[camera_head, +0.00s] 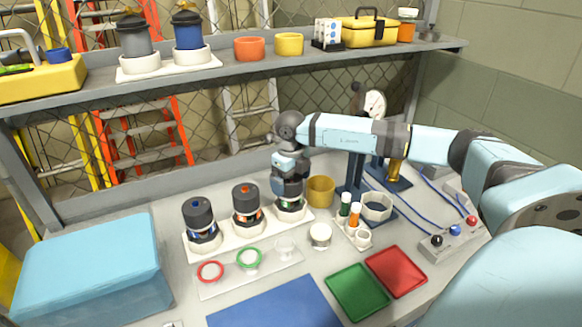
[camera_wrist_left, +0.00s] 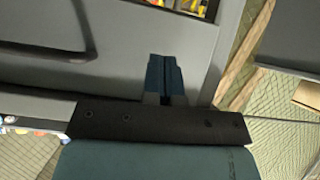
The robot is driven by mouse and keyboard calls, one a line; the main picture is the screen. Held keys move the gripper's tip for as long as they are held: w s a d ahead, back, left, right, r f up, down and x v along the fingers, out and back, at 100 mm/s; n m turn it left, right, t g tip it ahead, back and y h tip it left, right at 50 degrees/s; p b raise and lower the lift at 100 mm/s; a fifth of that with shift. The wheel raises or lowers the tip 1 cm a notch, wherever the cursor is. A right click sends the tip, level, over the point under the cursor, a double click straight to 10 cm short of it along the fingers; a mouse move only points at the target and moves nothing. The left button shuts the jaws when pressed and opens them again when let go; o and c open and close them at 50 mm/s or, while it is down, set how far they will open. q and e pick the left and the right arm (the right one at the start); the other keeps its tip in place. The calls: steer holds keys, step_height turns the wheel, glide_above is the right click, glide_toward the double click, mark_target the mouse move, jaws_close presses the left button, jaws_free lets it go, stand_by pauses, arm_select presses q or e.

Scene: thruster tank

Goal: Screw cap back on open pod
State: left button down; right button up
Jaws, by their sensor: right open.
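Three pods stand in a white rack (camera_head: 228,236) on the bench. The left pod (camera_head: 202,220) has a dark top with a blue mark, and the middle pod (camera_head: 246,203) has a dark top with an orange mark. The right pod (camera_head: 290,211) shows a green band low down; its top is hidden by my right gripper (camera_head: 289,190), so I cannot tell whether a cap is on it. My right gripper is open and points down at that pod. My left gripper (camera_wrist_left: 165,78) shows only in the left wrist view, its fingers together and empty.
In front lie a strip with red (camera_head: 210,271), green (camera_head: 249,259) and white rings, a white round piece (camera_head: 320,235), and green (camera_head: 357,291) and red (camera_head: 396,270) trays. A yellow cup (camera_head: 321,189) stands beside my right gripper. A blue box (camera_head: 95,265) fills the left.

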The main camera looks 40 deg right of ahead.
steer(key=shift+f, duration=0.35)
steer(key=c, duration=0.9)
steer(key=o, duration=0.3)
steer(key=shift+c, duration=1.2)
